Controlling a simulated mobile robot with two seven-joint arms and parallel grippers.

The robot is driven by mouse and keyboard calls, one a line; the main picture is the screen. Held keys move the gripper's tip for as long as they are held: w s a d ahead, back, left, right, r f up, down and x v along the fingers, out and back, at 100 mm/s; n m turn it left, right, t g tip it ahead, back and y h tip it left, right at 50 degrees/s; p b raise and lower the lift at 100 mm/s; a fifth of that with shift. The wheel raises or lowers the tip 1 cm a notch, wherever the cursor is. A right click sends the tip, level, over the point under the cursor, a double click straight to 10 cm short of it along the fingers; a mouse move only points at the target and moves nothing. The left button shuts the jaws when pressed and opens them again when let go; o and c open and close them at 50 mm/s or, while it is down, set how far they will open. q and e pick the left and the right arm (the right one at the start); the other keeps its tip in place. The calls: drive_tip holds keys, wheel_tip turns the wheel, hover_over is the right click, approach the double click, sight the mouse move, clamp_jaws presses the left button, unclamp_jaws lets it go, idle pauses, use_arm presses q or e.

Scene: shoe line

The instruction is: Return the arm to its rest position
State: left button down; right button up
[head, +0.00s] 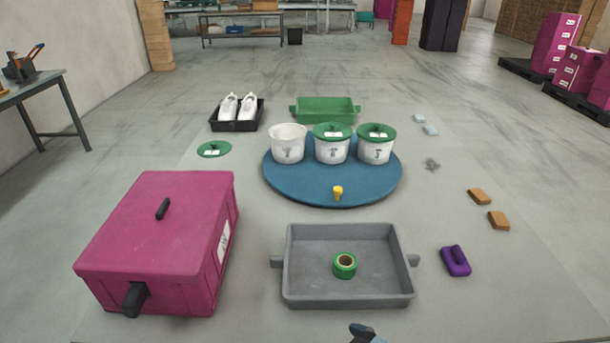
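A small dark and blue-grey piece, which looks like the tip of my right gripper (366,333), shows at the bottom edge just right of centre. It is in front of the grey tray (300,295) and apart from it. Its fingers are mostly cut off, so I cannot tell whether they are open. My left gripper is not in view. A green tape roll (345,266) lies in the grey tray.
A large pink box (150,225) stands at left. A blue round turntable (300,190) holds three white tubs, two with green lids, and a yellow piece (338,193). A purple block (455,261) lies right. Floor around the gripper tip looks clear.

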drive_tip(key=s+d+f+m+t+h+b, duration=0.2)
drive_tip(key=s+d+m+t+h, duration=0.15)
drive_tip(key=s+d+m, duration=0.4)
use_arm(q)
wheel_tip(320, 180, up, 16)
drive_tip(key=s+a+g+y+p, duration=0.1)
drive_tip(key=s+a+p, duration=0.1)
drive_tip(key=p, duration=2.8)
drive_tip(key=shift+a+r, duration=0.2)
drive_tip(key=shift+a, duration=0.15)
use_arm(e)
drive_tip(key=d+r, duration=0.2)
drive_tip(key=r, duration=0.6)
drive_tip(key=s+d+r+n+h, duration=0.1)
drive_tip(key=d+r, duration=0.2)
drive_tip(key=r, duration=0.5)
drive_tip(key=shift+s+r+g, duration=0.25)
drive_tip(key=shift+r+g, duration=0.1)
drive_tip(key=shift+g, duration=0.1)
